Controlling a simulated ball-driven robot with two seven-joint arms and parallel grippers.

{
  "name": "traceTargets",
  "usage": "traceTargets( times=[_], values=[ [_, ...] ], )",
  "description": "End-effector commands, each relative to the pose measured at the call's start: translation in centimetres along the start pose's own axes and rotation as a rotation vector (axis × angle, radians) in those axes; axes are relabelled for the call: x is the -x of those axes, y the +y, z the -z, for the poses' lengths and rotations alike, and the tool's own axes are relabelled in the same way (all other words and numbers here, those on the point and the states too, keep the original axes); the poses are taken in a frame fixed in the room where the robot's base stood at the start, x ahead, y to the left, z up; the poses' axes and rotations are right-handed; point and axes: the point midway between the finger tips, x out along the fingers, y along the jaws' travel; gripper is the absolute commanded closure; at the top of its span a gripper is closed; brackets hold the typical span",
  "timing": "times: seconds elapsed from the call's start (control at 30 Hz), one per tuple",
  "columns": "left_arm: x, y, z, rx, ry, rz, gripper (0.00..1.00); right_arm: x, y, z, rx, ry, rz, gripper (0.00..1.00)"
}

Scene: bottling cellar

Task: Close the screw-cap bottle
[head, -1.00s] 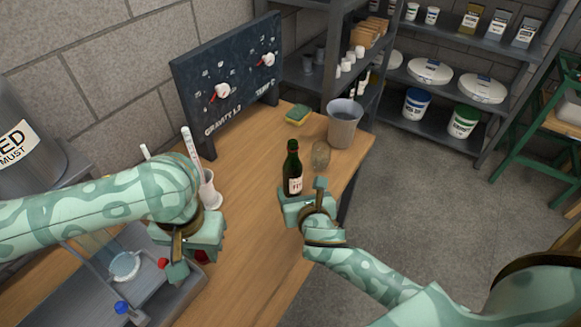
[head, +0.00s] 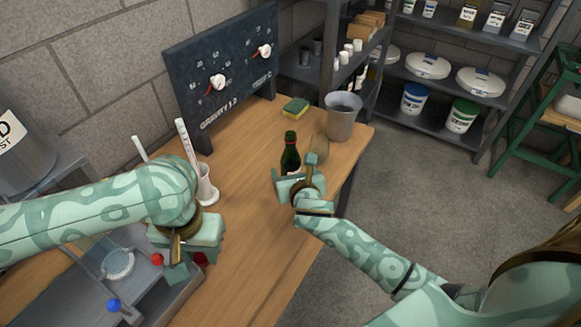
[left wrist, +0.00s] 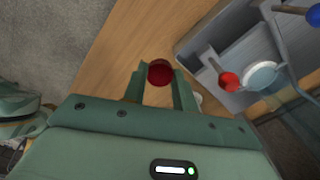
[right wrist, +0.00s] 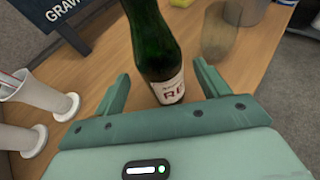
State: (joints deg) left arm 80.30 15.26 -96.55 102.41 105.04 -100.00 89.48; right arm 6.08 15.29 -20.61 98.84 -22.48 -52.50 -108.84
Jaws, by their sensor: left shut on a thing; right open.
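The dark green bottle (head: 290,152) with a white label stands upright on the wooden table. My right gripper (head: 297,178) is open at the bottle's lower part and hides its label in the head view. In the right wrist view, the bottle (right wrist: 156,50) stands between the two spread fingers, with a gap on each side; its top is out of frame. My left gripper (head: 188,262) is shut on a red cap (left wrist: 160,72), held between its fingertips. The cap is mostly hidden in the head view.
A clear glass (right wrist: 219,35) stands just behind the bottle, near a grey bucket (head: 342,117). A yellow-green sponge (head: 296,107) lies further back. A white cylinder stand (head: 205,186) and a grey device with red and blue knobs (head: 120,262) are at left.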

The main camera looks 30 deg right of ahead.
Motion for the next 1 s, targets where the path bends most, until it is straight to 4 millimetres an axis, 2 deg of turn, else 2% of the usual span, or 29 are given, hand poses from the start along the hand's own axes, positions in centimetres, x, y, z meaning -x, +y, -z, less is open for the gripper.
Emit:
traceTargets(
  times=[0.3,0.4,0.77,0.87,1.0],
  values=[
    [-2.6,0.0,0.1,0.000,-0.012,-0.007,0.93,-4.2,-0.2,-0.1,0.000,0.002,0.002,0.26],
    [-2.9,0.0,0.1,0.000,-0.014,-0.008,0.93,-5.0,-0.2,-0.3,0.000,0.001,0.000,0.26],
    [-2.8,0.0,0.1,0.000,-0.013,-0.007,0.93,-5.1,-0.2,-0.5,0.000,0.001,0.000,0.26],
    [-2.8,0.0,0.1,0.000,-0.013,-0.008,0.93,-5.1,-0.1,-0.5,0.000,0.001,0.000,0.48],
    [-2.8,0.0,0.1,0.000,-0.013,-0.007,0.93,-5.1,-0.1,-0.5,0.000,0.001,0.000,0.86]
  ],
)
